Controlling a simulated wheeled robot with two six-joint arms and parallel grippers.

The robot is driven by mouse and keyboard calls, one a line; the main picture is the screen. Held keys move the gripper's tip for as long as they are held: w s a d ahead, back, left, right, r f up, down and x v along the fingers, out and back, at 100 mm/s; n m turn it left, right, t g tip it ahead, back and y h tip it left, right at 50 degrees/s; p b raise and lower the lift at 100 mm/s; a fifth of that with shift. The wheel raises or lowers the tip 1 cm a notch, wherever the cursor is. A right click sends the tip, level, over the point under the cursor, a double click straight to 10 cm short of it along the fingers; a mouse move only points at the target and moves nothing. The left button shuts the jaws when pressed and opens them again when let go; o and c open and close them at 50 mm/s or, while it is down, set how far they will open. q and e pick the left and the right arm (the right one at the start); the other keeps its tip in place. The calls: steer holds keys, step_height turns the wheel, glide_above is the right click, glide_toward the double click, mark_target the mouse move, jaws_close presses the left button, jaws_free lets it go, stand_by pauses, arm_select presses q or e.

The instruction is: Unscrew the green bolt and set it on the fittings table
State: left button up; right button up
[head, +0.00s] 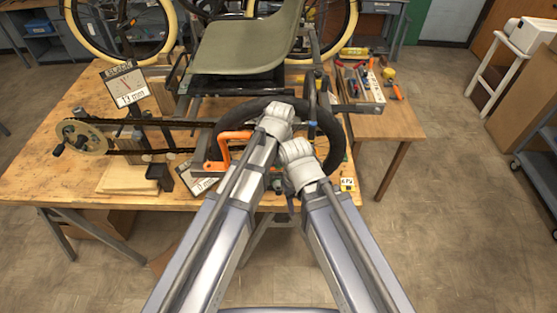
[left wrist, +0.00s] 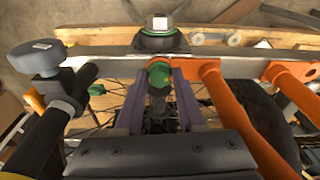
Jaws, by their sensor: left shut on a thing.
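In the left wrist view, the green bolt (left wrist: 158,76) shows its rounded green head just below a grey metal bar. The two purple fingers of my left gripper (left wrist: 158,90) are closed on either side of it. In the head view, my left wrist (head: 279,117) is over the dark wheel of the trike, and its fingers are hidden. My right wrist (head: 298,152) is close beside it to the right; its fingers are hidden too. A wooden table (head: 400,128) stands at the right of the workbench; I cannot tell if it is the fittings table.
An orange frame part (left wrist: 222,98) runs close to the right of my left gripper.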

arm_select(q)
steer(key=o, duration=0.7)
steer(key=shift+o, duration=0.2)
steer(key=m, duration=0.5)
steer(key=shift+m+h, duration=0.3)
steer(key=shift+h, duration=0.1)
steer(key=m, duration=0.6)
steer(key=shift+a+m+g+h, duration=0.1)
steer(key=shift+m+g+h, duration=0.2)
steer(key=shift+g+h, duration=0.1)
